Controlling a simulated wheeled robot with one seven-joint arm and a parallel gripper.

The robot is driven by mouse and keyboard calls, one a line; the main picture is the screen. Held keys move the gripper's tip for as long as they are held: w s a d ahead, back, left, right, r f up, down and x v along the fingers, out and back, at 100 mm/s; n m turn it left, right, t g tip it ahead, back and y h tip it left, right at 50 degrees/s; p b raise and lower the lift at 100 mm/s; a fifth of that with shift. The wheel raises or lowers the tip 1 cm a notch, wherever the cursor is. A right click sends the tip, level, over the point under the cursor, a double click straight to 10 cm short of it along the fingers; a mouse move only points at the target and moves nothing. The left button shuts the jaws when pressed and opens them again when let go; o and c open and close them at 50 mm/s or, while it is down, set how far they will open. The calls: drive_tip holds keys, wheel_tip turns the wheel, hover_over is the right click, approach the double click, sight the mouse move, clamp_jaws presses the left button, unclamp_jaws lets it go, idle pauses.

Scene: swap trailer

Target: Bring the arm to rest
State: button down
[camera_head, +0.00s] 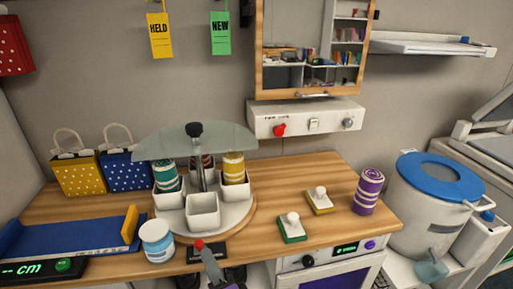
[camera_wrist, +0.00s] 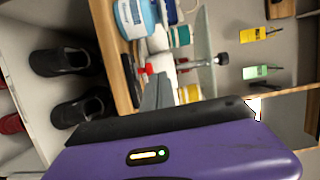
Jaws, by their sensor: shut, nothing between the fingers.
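My gripper (camera_head: 209,262) shows at the bottom middle of the head view, in front of the wooden counter's front edge. Its grey fingers are together with nothing between them. In the wrist view the shut fingers (camera_wrist: 157,92) stick out from the purple gripper body, and the picture is turned sideways. A red knob (camera_head: 199,244) on a dark plate at the counter edge shows just beyond the fingertips; I cannot tell whether they touch. Most of my arm is out of view.
The wooden counter (camera_head: 282,179) carries a carousel of white cups (camera_head: 203,212), a blue-labelled jar (camera_head: 156,241), a purple striped can (camera_head: 368,191) and two knobbed blocks. A white bin with a blue lid (camera_head: 440,180) stands right. Dark shoes (camera_wrist: 68,63) sit below the counter.

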drive_tip(key=s+d+n+t+h, duration=0.2)
drive_tip(key=s+d+n, duration=0.35)
drive_tip(key=d, duration=0.35)
drive_tip(key=s+d+n+t+h, duration=0.1)
drive_tip(key=s+d+n, duration=0.4)
drive_tip(key=s+d, duration=0.3)
drive_tip(key=s+d+f+g+h, duration=0.2)
drive_tip(key=s+d+h, duration=0.5)
drive_tip(key=s+d, duration=1)
drive_tip(key=s+g, duration=0.1)
drive_tip(key=s, duration=0.3)
